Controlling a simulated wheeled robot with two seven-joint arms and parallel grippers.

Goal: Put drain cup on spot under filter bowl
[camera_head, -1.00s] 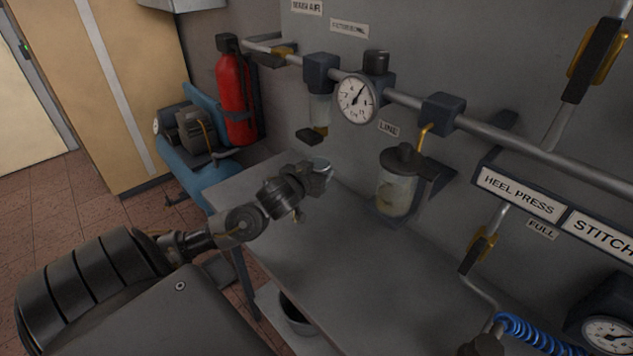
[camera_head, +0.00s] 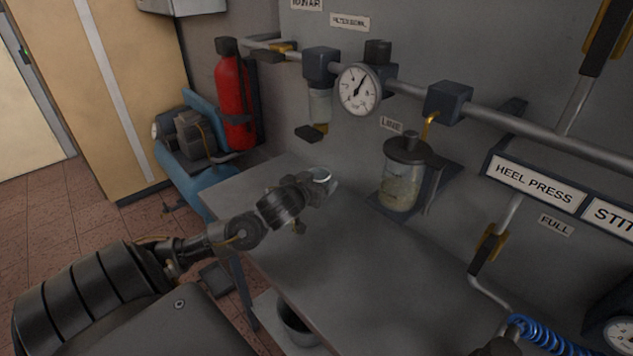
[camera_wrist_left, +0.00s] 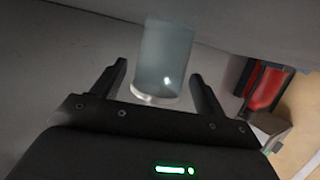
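The drain cup (camera_head: 321,174) is a small clear cup over the far left part of the grey table. My left gripper (camera_head: 318,188) is at the cup, partly hiding it. In the left wrist view the cup (camera_wrist_left: 163,62) lies between the two fingers (camera_wrist_left: 160,75). A gap shows on the left side and a thin one on the right, so the gripper looks open around it. The filter bowl (camera_head: 320,105) hangs from a dark block on the wall pipe. A small dark pad (camera_head: 309,133) shows below the bowl, beyond the cup. My right gripper is not in view.
A lidded glass jar (camera_head: 402,178) stands in a wall bracket right of the cup. A pressure gauge (camera_head: 359,90) sits on the pipe (camera_head: 405,88). A red extinguisher (camera_head: 238,100) and blue compressor (camera_head: 200,180) stand left. The front tabletop (camera_head: 370,270) is clear.

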